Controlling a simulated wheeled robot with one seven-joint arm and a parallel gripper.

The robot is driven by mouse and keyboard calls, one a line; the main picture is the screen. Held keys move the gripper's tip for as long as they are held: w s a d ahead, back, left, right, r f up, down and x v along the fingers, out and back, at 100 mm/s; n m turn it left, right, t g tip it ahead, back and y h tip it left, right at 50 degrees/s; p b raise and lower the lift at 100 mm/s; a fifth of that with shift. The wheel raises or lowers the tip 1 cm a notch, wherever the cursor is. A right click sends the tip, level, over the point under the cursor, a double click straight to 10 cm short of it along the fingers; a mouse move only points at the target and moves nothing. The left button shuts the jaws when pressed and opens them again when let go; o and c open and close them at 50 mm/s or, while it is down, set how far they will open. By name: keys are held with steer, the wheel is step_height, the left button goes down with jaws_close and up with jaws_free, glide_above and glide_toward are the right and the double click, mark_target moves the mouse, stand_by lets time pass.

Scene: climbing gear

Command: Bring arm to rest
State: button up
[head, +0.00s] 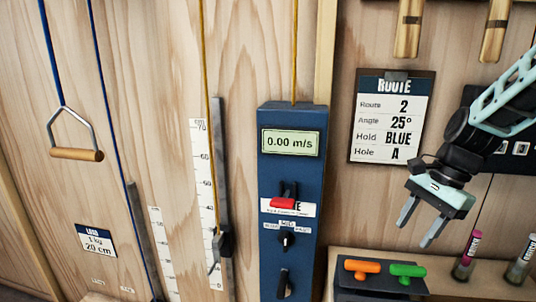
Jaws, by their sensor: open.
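My gripper (418,228) is at the right in the head view. Its two fingers point down and are apart, with nothing between them. My arm comes in from the right edge, bent above the gripper. The gripper hangs in front of the wooden wall, below the route card and above a shelf.
The shelf holds orange (362,266) and green (407,270) handled pieces, with markers (466,256) to the right. A route card (392,116) hangs above. A blue panel (291,180) reads 0.00 m/s. A wooden handle (76,154) hangs at the left.

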steer(key=s+a+f+n+h+b, duration=0.1)
steer(key=s+a+f+n+h, duration=0.2)
steer(key=s+a+n, duration=1.7)
steer(key=n, duration=0.2)
steer(key=shift+s+f+n, duration=0.2)
steer(key=shift+s+n, duration=0.1)
steer(key=shift+s, duration=0.05)
